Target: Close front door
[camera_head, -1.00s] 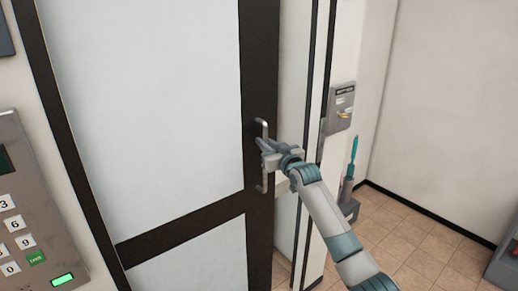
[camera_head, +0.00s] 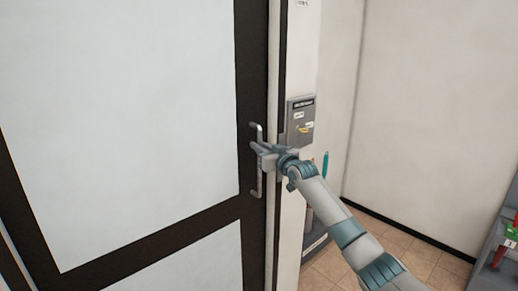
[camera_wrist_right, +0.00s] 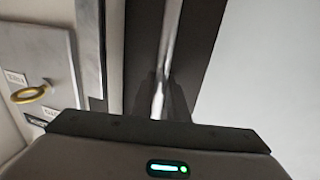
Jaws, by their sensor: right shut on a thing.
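The front door (camera_head: 130,110) has a dark frame and pale frosted panels and fills the left of the head view. Its vertical metal handle (camera_head: 259,185) is on the dark right stile, and it also shows in the right wrist view (camera_wrist_right: 167,55). My right gripper (camera_head: 262,153) is shut on the handle near its middle. The door's right edge is close to the dark door jamb (camera_head: 281,60), with only a narrow strip between them. I cannot tell whether it is fully against the frame. My left gripper is not in view.
A grey box with a yellow key-like part (camera_head: 300,122) is on the wall right of the door. A teal-handled tool (camera_head: 325,165) stands below it. A grey shelf unit (camera_head: 497,250) is at the lower right. Tiled floor (camera_head: 375,240) between is clear.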

